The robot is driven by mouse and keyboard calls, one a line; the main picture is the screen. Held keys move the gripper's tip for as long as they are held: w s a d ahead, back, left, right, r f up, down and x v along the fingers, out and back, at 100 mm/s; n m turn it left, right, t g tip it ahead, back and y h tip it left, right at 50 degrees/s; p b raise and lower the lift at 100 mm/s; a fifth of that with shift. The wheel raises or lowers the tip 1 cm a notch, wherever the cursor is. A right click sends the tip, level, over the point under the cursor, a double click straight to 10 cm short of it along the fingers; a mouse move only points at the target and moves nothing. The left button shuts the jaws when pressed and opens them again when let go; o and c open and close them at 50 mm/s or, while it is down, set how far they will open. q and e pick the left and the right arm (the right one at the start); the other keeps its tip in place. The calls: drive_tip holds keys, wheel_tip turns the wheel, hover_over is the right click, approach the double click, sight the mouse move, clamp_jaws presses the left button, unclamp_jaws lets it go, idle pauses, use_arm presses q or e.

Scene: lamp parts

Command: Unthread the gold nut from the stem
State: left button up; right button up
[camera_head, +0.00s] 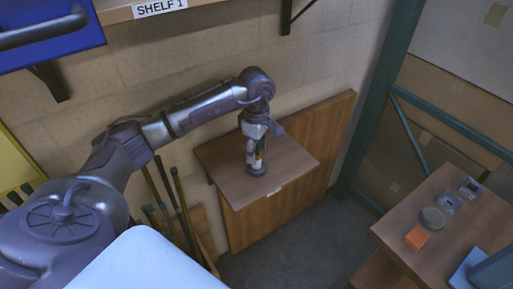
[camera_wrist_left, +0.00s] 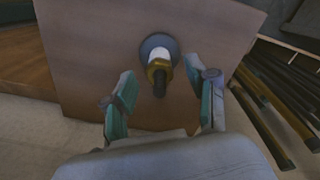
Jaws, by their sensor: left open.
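The gold nut (camera_wrist_left: 159,68) sits around the stem (camera_wrist_left: 158,88), which is dark at its tip, in the left wrist view. Below the nut are a white section (camera_wrist_left: 159,55) and a round grey base (camera_wrist_left: 152,42) standing on a small wooden wall table. In the head view the base (camera_head: 257,169) shows under my left gripper (camera_head: 257,152). In the left wrist view the left gripper (camera_wrist_left: 165,98) is open, its two teal-padded fingers apart on either side of the stem's tip side. The fingers do not appear to touch the nut. My right gripper is not in view.
The wooden wall table (camera_head: 285,160) is otherwise bare. A second table (camera_head: 465,205) at right holds an orange block (camera_head: 416,238), a round grey disc (camera_head: 432,218) and small devices. Long-handled tools (camera_head: 180,205) lean at the wall on the left. A shelf (camera_head: 115,13) is above.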

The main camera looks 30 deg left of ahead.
use_arm(q)
clamp_jaws()
drive_tip(key=n, duration=0.2)
drive_tip(key=shift+r+n, duration=0.1)
drive_tip(key=shift+n, duration=0.3)
drive_tip(key=n, duration=0.4)
drive_tip(key=shift+p, duration=0.3)
drive_tip(key=n, duration=0.4)
drive_tip(key=shift+r, duration=0.1)
drive_tip(key=shift+n+p, duration=0.3)
drive_tip(key=shift+n, duration=1.2)
